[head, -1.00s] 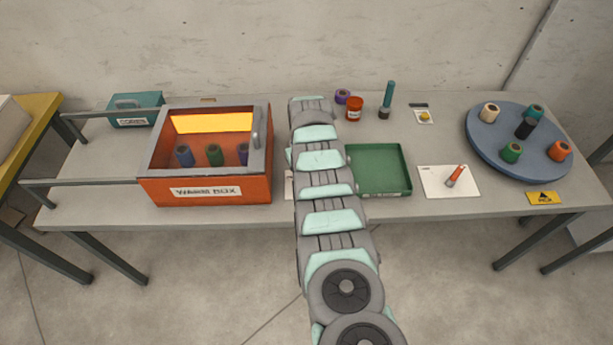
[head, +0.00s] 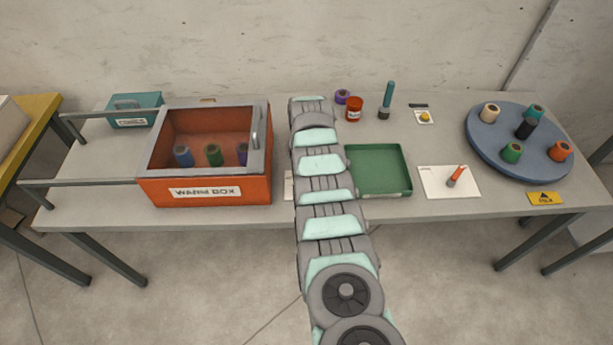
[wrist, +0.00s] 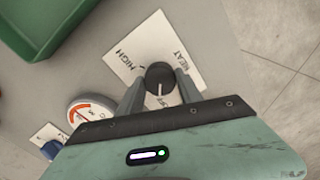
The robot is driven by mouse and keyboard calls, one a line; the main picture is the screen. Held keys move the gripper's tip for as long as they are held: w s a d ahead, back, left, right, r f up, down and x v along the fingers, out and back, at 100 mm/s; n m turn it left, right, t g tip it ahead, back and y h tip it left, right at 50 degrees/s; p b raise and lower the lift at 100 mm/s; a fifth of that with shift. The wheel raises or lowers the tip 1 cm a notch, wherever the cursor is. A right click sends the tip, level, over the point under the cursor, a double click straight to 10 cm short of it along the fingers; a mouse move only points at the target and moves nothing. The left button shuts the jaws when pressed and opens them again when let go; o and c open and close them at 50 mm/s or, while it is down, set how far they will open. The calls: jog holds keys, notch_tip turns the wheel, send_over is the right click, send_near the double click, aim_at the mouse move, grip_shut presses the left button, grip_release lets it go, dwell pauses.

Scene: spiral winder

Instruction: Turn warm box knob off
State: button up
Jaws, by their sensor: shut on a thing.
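The black round warm box knob (wrist: 159,72) sits on a white card (wrist: 150,50) lettered HIGH, HEAT and a partly covered OFF in the wrist view. The knob's white pointer line points down the picture, towards the OFF lettering. My gripper (wrist: 160,86) is shut on the knob, one finger on each side. In the head view my arm hides the knob and the gripper; only an edge of the card (head: 289,186) shows.
A green tray (head: 378,190) lies just right of my arm. A round gauge (wrist: 88,111) is close to my gripper in the wrist view. A blue turntable (head: 485,147) with several spools stands at the right. A teal case (head: 135,111) is at the far left.

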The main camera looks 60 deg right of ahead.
jog(key=shift+n, duration=0.6)
jog(key=o, duration=1.4)
jog(key=shift+c, duration=0.2)
jog(key=shift+r, duration=0.1)
notch_tip(320, 180, up, 11)
jog(key=p, duration=0.2)
jog(key=shift+f, duration=0.2)
